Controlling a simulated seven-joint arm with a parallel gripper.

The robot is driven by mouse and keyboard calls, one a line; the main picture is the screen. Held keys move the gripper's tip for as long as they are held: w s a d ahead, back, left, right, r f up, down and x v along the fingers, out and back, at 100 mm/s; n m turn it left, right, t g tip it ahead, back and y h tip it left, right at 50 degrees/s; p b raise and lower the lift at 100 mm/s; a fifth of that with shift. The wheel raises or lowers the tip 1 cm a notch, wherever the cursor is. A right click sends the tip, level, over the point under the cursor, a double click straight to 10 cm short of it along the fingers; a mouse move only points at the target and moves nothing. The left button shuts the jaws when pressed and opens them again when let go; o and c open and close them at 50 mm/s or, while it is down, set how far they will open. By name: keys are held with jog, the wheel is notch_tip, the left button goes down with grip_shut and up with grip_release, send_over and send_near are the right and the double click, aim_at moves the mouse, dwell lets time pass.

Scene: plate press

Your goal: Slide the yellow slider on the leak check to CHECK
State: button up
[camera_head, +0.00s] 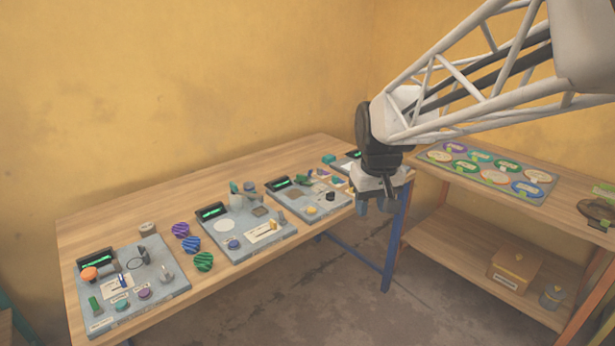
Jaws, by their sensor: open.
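My gripper (376,206) hangs open and empty, fingers down, past the right part of the long table's front edge. The leak check cannot be singled out, since the panel labels are too small to read. A small yellow-orange piece (273,224) stands at the end of a pale strip (260,233) on the second panel (240,245) from the left. It may be the yellow slider, but I cannot tell its setting. Another yellow piece (311,210) is on the third panel (325,207). My gripper is to the right of both and touches neither.
The left panel (165,292) has an orange knob (89,272) and several controls. Striped purple, blue and green pieces (203,261) lie between panels. A fourth panel (343,164) is partly behind my arm. Right, a shelf holds a tray of round discs (481,179) and a box (514,268).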

jog(key=w+a+f+n, duration=0.25)
jog(key=w+a, duration=0.35)
jog(key=w, duration=0.3)
jog(key=n+g, duration=0.2)
jog(key=n, duration=0.1)
send_over(273, 221)
jog(key=f, duration=1.6)
jog(key=shift+d, duration=0.2)
jog(key=shift+a+f, duration=0.2)
jog(key=shift+a, duration=0.05)
jog(key=shift+f, duration=0.1)
jog(key=shift+f, duration=3.8)
grip_shut()
